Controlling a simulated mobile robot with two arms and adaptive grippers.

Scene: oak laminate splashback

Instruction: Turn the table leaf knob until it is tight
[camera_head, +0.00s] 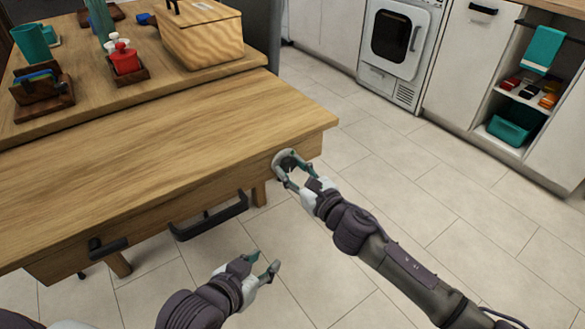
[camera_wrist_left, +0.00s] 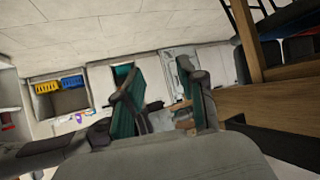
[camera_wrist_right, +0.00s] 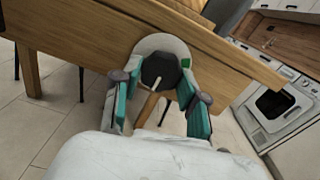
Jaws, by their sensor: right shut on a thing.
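The table leaf knob (camera_head: 290,156) sits on the end face of the wooden table leaf (camera_head: 180,130), near its right corner. In the right wrist view the knob (camera_wrist_right: 160,70) has a dark round centre, a pale ring, a short white pointer mark and a small green mark at its right. My right gripper (camera_head: 289,177) is shut on the knob, one teal-padded finger on each side of it; its fingers also show in the right wrist view (camera_wrist_right: 158,88). My left gripper (camera_head: 264,263) is open and empty, low in front of the table and apart from it.
Black handles (camera_head: 210,218) stick out from the table's front. A wooden box (camera_head: 203,35), a red container (camera_head: 124,60) and other items stand on the tabletop behind. White cabinets, an oven (camera_head: 396,40) and open shelves line the far side. The tiled floor between is clear.

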